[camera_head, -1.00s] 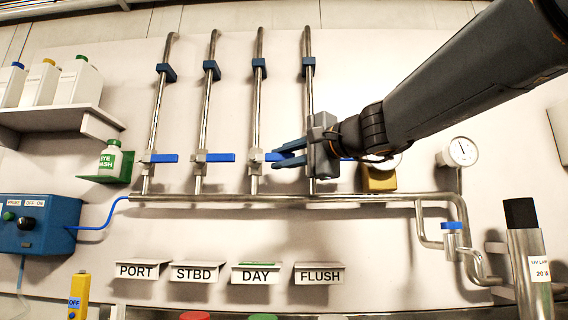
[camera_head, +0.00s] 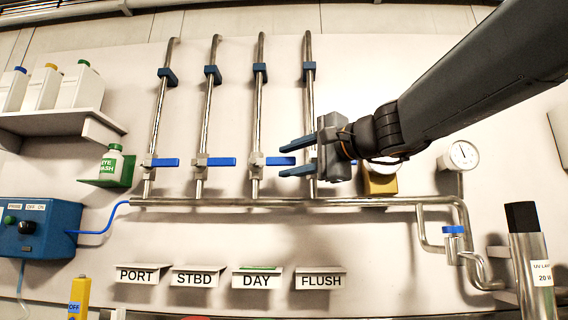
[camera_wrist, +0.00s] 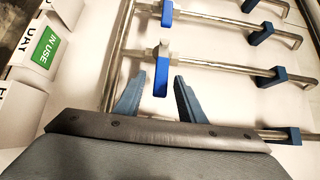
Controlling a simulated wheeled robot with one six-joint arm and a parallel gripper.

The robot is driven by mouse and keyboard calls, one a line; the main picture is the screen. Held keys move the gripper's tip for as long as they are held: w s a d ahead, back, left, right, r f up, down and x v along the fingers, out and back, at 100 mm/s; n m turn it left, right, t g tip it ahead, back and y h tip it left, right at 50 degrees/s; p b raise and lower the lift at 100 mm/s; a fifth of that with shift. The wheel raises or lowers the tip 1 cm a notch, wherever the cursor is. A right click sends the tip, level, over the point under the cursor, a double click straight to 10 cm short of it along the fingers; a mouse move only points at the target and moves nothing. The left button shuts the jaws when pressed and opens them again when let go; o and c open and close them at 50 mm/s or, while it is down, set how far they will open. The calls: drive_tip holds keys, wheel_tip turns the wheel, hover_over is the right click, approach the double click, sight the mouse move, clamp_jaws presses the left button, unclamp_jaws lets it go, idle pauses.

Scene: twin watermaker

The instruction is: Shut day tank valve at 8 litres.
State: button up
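The day tank valve is on the third pipe, in line with the DAY sign (camera_head: 257,281). Its blue handle (camera_head: 280,161) points right, across the upright pipe. My gripper (camera_head: 282,159) is open at the right of this handle, one finger above and one below its free end. In the wrist view the blue handle (camera_wrist: 160,83) lies between the spread fingertips (camera_wrist: 159,77), with a gap on each side. A yellow-bodied meter (camera_head: 380,183) is behind my gripper and arm; its dial is mostly hidden, so no litre reading shows.
The port handle (camera_head: 165,162) and starboard handle (camera_head: 222,161) also point right. A pressure gauge (camera_head: 463,155) and a blue-handled valve (camera_head: 453,230) are at right. A green IN USE tag (camera_wrist: 47,47) sits by the DAY sign.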

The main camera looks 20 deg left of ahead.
drive_tip(key=v, duration=0.5)
drive_tip(key=shift+d, duration=0.1)
drive_tip(key=shift+s, duration=0.1)
idle(2.2)
